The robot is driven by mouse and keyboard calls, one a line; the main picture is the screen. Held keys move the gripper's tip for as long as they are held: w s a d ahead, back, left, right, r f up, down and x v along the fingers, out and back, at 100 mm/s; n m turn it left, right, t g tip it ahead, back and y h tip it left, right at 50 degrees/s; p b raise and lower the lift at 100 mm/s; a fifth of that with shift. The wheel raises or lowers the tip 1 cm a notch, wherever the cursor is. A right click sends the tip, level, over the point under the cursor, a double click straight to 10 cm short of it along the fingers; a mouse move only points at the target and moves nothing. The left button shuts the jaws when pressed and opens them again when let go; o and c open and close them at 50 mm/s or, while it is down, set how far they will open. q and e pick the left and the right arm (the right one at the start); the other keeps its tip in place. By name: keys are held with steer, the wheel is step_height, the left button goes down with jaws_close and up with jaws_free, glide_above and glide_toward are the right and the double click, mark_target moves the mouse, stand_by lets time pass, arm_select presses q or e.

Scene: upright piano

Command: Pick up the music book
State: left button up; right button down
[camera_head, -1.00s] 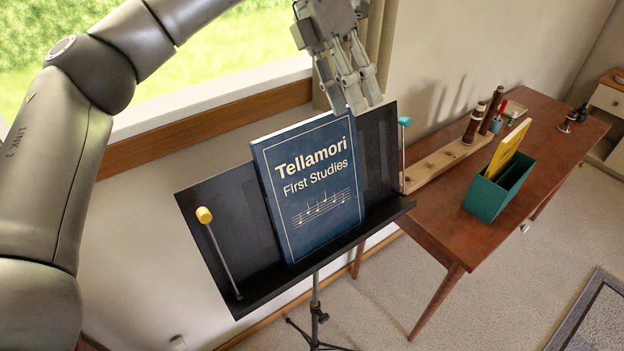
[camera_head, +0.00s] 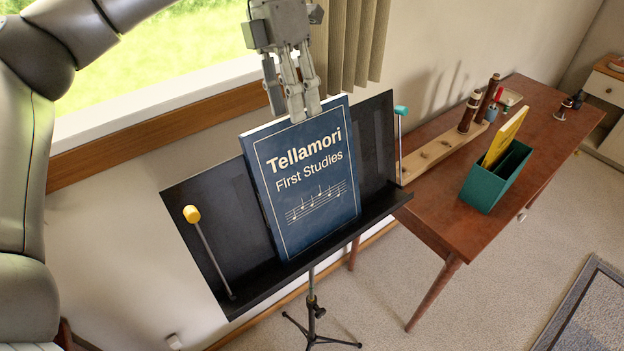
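The music book (camera_head: 303,185) is dark blue, titled "Tellamori First Studies", and stands upright, leaning on a black music stand (camera_head: 195,240). My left gripper (camera_head: 288,112) points down at the book's top edge from above. Its fingers are apart: one overlaps the front of the cover near the top, and the other ends at the top edge farther left, its tip partly hidden. I cannot tell whether either finger touches the book. My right gripper is not in view.
A yellow-tipped arm (camera_head: 193,215) and a teal-tipped arm (camera_head: 400,112) flank the book on the stand. A wooden table (camera_head: 440,220) at right holds a green box (camera_head: 480,190) with a yellow book (camera_head: 503,140). The window sill (camera_head: 150,110) lies behind.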

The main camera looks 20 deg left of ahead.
arm_select(q)
steer(key=shift+x, duration=1.35)
jaws_close()
steer(key=shift+r, duration=0.1)
